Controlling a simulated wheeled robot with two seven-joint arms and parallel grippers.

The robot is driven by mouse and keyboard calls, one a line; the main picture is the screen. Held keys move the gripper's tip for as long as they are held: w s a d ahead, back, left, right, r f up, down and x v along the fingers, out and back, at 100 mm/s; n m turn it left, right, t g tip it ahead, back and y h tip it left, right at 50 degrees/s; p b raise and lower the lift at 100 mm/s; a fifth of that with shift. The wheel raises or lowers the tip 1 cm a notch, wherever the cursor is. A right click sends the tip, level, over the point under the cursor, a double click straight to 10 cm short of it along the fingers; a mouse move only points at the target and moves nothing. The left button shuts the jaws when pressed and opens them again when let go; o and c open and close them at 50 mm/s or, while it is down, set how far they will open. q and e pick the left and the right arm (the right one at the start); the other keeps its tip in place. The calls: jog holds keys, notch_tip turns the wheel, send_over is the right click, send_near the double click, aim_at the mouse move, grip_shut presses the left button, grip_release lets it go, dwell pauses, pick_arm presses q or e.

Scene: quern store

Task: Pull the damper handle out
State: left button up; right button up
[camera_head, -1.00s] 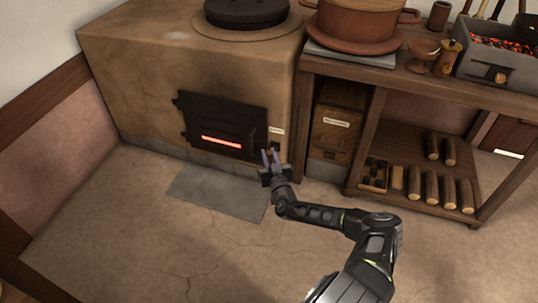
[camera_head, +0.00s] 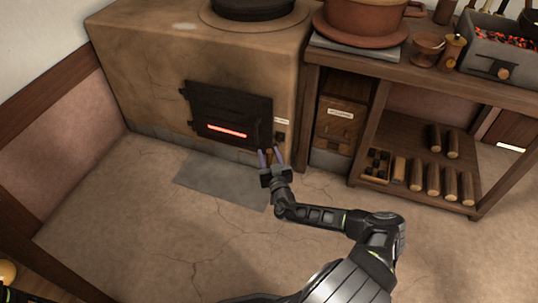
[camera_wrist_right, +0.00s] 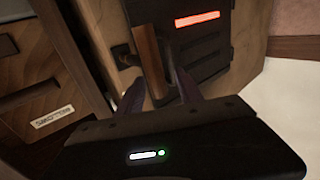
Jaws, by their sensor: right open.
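The clay stove (camera_head: 150,75) stands at the back left, with a black fire door (camera_head: 230,112) and a glowing slot in it. A brown wooden handle (camera_head: 269,155), which looks like the damper handle, is low at the stove's right front, below a small dark fitting (camera_head: 280,137). My right gripper (camera_head: 271,156) is open, its two fingers on either side of this handle. In the right wrist view the wooden handle (camera_wrist_right: 147,55) rises between the open fingers (camera_wrist_right: 160,90). Whether they touch it, I cannot tell.
A wooden bench (camera_head: 440,85) stands right of the stove, with a pot (camera_head: 360,22) and a coal brazier (camera_head: 500,55) on top. Its lower shelf holds several wooden cylinders (camera_head: 433,178). A grey slab (camera_head: 220,182) lies before the stove. The floor in front is clear.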

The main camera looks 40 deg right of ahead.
jog(key=shift+s, duration=0.1)
jog(key=p+v, duration=0.2)
jog(key=v, duration=0.4)
jog(key=shift+s+a+r, duration=0.1)
jog(key=shift+s, duration=0.15)
jog(key=shift+s+a, duration=0.25)
jog(key=shift+s, duration=0.25)
